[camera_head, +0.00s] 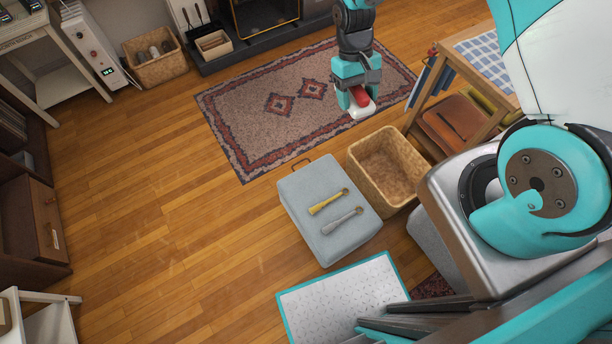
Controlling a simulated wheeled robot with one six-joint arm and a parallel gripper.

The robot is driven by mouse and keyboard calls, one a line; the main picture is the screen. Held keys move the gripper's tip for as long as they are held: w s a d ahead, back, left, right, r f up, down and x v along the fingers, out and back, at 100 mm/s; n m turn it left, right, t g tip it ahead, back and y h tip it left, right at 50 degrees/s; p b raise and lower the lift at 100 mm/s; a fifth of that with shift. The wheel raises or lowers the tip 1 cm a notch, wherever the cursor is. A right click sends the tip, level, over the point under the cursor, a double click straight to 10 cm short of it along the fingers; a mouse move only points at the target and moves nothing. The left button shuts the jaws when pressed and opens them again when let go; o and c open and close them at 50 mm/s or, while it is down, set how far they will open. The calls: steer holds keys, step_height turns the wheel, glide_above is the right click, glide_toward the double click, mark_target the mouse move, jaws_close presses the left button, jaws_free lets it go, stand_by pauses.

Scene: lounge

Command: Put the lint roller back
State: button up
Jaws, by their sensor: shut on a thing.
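My gripper (357,98) is at the top centre of the view, pointing down above the patterned rug. It is shut on the lint roller (363,112), which shows a white end and a red part between the fingers. The lint roller is partly hidden by the gripper. It appears clear of the wicker basket (358,170), which stands open and looks empty, nearer the camera and below it in the picture.
A wooden side table (452,62) with books and an orange item stands right. Another basket (173,72) with items sits far left. The wooden floor at left is clear.

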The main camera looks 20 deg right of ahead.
steer(key=w+a+f+m+t+y+b, duration=0.1)
steer(key=w+a+f+m+b, duration=0.3)
steer(key=f+b, duration=1.15)
steer(key=w+a+f+m+t+y+b, duration=0.1)
steer(key=w+a+f+m+y+b, duration=0.15)
steer(key=f+m+b, duration=0.9)
steer(key=w+a+f+t+y+b, duration=0.15)
steer(key=w+a+f+b, duration=0.3)
steer(key=f+b, duration=1.5)
steer(key=shift+m+h, duration=0.25)
steer(key=shift+h, duration=0.05)
steer(key=f+b, duration=0.9)
steer(key=d+f+b, duration=0.1)
steer(key=f+b, duration=0.4)
steer(key=shift+w+f, duration=0.1)
steer(key=shift+f, duration=0.15)
steer(key=o, duration=0.8)
steer(key=shift+o, duration=0.2)
